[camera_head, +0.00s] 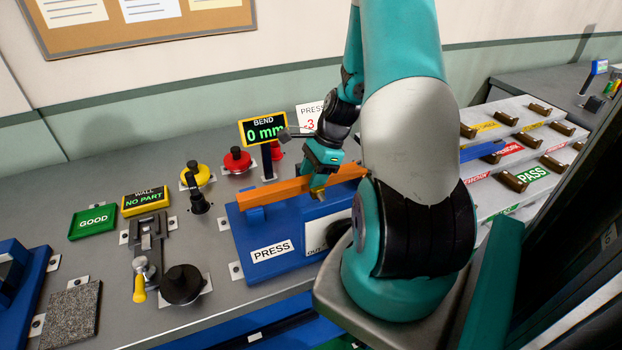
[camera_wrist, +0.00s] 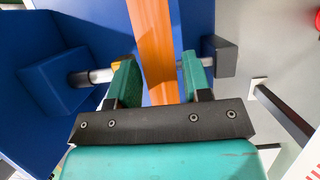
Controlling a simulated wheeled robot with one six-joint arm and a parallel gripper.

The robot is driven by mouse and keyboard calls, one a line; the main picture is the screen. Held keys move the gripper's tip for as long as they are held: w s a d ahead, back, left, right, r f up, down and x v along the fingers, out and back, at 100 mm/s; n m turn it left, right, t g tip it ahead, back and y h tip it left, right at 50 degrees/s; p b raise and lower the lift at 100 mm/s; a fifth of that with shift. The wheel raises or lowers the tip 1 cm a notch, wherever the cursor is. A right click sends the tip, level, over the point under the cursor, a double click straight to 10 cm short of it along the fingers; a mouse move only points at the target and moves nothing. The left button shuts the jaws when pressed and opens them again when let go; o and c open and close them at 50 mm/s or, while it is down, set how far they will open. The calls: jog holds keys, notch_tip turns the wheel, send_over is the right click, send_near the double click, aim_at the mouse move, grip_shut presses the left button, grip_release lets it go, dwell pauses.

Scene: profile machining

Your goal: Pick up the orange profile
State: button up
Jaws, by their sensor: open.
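The orange profile (camera_head: 277,191) is a long straight bar lying across the top of the blue press (camera_head: 270,226). My gripper (camera_head: 319,186) is above the right half of the bar and points down at it. In the wrist view my gripper (camera_wrist: 158,72) is open. The orange profile (camera_wrist: 152,38) runs between its two teal fingers, with a gap on the left side; contact on the right is hard to tell. The bar's far right end is partly hidden behind my arm in the head view.
The bend display (camera_head: 265,130) reads 0 mm behind the press. A grey sorting rack (camera_head: 520,140) with a blue bar is at right. My arm hides the middle.

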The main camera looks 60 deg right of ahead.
jog(key=shift+w+a+f, duration=0.1)
jog(key=shift+a+f, duration=0.1)
jog(key=shift+f, duration=0.25)
grip_shut()
jog(key=shift+r, duration=0.1)
notch_tip(320, 180, up, 20)
jog(key=b, duration=0.1)
